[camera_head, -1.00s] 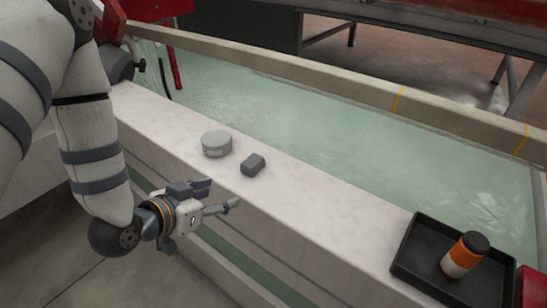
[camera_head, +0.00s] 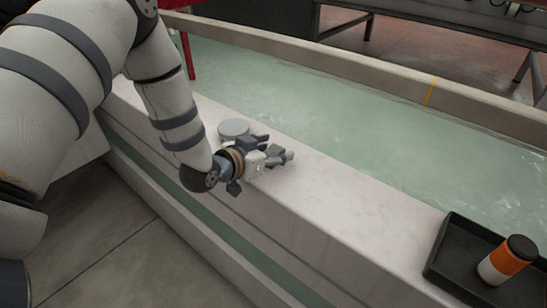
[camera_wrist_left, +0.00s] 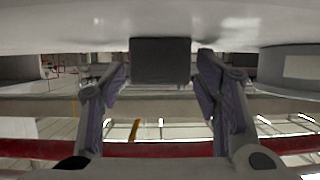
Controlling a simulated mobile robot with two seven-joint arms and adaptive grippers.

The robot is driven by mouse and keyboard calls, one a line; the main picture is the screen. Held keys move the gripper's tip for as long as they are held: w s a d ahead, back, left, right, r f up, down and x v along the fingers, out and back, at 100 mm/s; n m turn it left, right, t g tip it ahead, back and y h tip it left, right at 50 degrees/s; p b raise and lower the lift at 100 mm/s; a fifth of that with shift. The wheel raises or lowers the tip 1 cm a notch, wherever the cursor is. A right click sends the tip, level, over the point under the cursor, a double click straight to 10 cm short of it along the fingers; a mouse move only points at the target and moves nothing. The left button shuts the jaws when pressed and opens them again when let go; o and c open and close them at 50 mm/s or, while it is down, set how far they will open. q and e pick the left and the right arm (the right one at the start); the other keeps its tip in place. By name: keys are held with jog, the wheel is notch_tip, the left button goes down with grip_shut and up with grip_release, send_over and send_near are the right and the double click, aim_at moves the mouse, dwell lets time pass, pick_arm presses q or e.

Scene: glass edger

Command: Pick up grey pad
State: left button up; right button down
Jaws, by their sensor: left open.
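The grey pad (camera_wrist_left: 160,61) is a small dark grey block on the pale ledge. In the left wrist view, where the ledge appears at the top, it shows between the two fingers of my left gripper (camera_wrist_left: 162,72). The fingers stand apart, one on each side of the pad; I cannot tell whether either touches it. In the head view my left gripper (camera_head: 277,147) is low over the ledge, open, and hides most or all of the pad. My right gripper is not in view.
A round grey container (camera_head: 234,128) stands on the ledge (camera_head: 350,200) close beside my left gripper. A black tray (camera_head: 450,262) with an orange and white bottle (camera_head: 507,260) stands at the right. A greenish water basin (camera_head: 350,105) lies behind the ledge. The ledge middle is clear.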

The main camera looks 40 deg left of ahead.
pick_arm(q)
jog(key=shift+w, duration=0.1)
jog(key=c, duration=0.9)
jog(key=shift+r, duration=0.1)
